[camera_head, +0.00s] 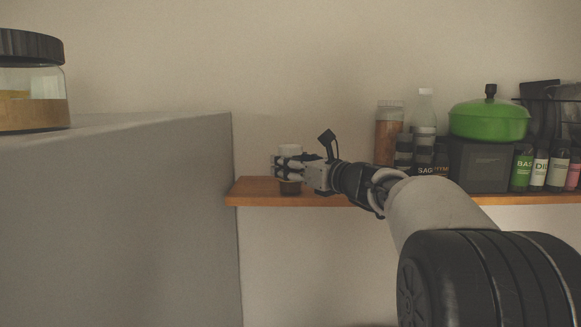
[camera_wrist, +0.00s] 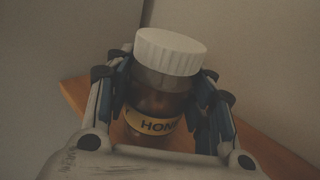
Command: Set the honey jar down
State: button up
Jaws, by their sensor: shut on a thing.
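The honey jar (camera_wrist: 160,78) is a dark jar with a white ribbed lid and a yellow label reading "HON". It also shows in the head view (camera_head: 290,187), partly hidden by the fingers. My gripper (camera_head: 288,168) is shut around the jar from the right, with a finger on each side in the wrist view (camera_wrist: 155,95). The jar is upright at the left end of the wooden shelf (camera_head: 330,200). Its base appears at the shelf's height; I cannot tell whether it touches the wood.
A grey cabinet side (camera_head: 130,210) stands left of the shelf end, with a large glass jar (camera_head: 33,85) on top. To the right are spice jars (camera_head: 423,148), a black box (camera_head: 479,165) bearing a green pot (camera_head: 489,121), and labelled bottles (camera_head: 540,170). Bare shelf lies between.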

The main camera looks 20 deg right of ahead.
jog(key=shift+r, duration=0.1)
jog(key=o, duration=1.4)
jog(key=shift+s+d, duration=0.1)
jog(key=shift+s, duration=0.15)
jog(key=b+v, duration=0.2)
jog(key=v, duration=0.9)
jog(key=shift+s, duration=0.3)
